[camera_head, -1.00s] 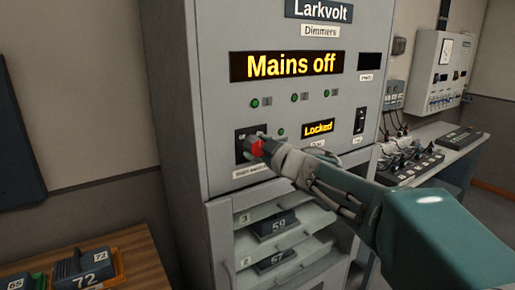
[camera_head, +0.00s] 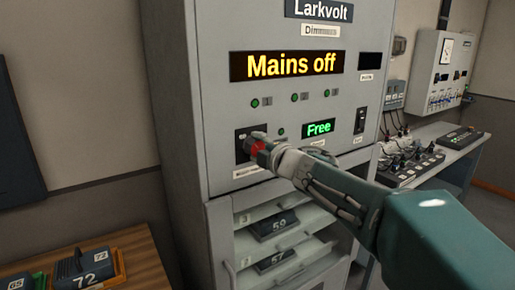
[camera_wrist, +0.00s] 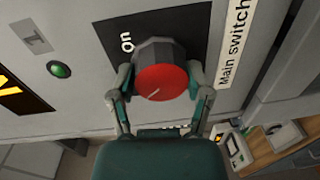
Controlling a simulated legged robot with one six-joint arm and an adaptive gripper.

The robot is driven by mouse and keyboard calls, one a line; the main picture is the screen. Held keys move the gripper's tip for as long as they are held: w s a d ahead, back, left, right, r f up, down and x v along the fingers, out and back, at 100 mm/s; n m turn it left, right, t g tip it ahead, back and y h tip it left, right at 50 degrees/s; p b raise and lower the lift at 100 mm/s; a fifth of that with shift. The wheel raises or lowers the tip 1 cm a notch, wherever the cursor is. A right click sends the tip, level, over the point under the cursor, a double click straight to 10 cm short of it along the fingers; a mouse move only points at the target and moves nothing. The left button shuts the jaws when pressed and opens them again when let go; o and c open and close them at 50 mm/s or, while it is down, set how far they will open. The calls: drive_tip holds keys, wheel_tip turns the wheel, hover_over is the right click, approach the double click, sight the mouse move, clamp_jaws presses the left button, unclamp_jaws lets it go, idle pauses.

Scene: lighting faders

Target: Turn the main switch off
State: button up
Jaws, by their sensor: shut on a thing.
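The main switch (camera_wrist: 161,78) is a red-faced rotary knob with a dark grey body on a black plate (camera_wrist: 112,50), beside a "Main switch" label (camera_wrist: 233,40). In the wrist view a pale mark on the red face points toward the lower left. My gripper (camera_wrist: 160,92) has one finger on each side of the knob and is shut on it. In the head view my gripper (camera_head: 266,149) covers much of the knob. The large display (camera_head: 287,65) reads "Mains off". The small display (camera_head: 319,128) reads "Free" in green.
The grey dimmer cabinet (camera_head: 212,110) stands ahead, with open shelves of numbered modules (camera_head: 275,225) below the panel. A rocker switch (camera_head: 360,120) is right of the small display. A wooden table (camera_head: 140,262) with numbered modules is lower left, and a desk (camera_head: 455,150) with consoles stands right.

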drive_tip(key=shift+s+a+f+n, duration=0.1)
drive_tip(key=shift+f+n, duration=0.15)
drive_tip(key=shift+n, duration=0.35)
drive_tip(key=o, duration=1)
drive_tip(key=shift+o, duration=0.7)
drive_tip(key=shift+a+r, duration=0.1)
drive_tip(key=shift+s+d+r, duration=0.15)
drive_tip(key=shift+s+d, duration=0.15)
drive_tip(key=shift+d, duration=0.05)
drive_tip(key=v, duration=1.1)
drive_tip(key=shift+f, duration=0.2)
drive_tip(key=shift+s, duration=0.1)
